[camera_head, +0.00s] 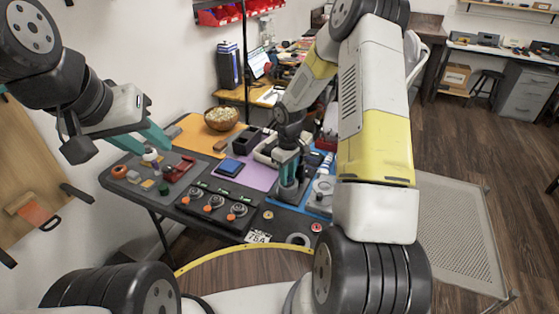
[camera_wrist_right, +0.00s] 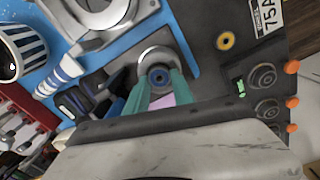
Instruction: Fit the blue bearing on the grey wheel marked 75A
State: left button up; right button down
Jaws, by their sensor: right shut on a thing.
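My right gripper (camera_wrist_right: 160,92) is shut on the small blue bearing (camera_wrist_right: 161,76), a round piece with a dark centre, seen between its teal fingertips. A light grey ring (camera_wrist_right: 156,54) shows around or behind the bearing; I cannot tell whether they touch. In the head view the right gripper (camera_head: 291,187) points down beside the blue mat and hides the bearing. My left gripper (camera_head: 145,139) is open and empty above the table's left end.
A yellow ring (camera_head: 268,214) and a red round piece (camera_head: 316,227) lie near the front edge. A blue mat (camera_wrist_right: 30,82) carries a grey metal part (camera_wrist_right: 100,12) and a striped cup (camera_wrist_right: 20,48).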

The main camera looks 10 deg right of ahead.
jog(key=shift+s+f, duration=0.15)
jog(key=shift+f, duration=0.15)
jog(key=c, duration=1)
grip_release()
jog(key=shift+s+a, duration=0.1)
jog(key=shift+c, duration=1.2)
jog(key=shift+o, duration=1.6)
jog(key=shift+a+r, duration=0.1)
jog(key=shift+r, duration=0.45)
jog(key=shift+w+d+r, duration=0.1)
jog(key=shift+w+r, duration=0.05)
jog(key=shift+r, duration=1.4)
jog(key=shift+w+d+r, duration=0.1)
jog(key=shift+r, duration=1.45)
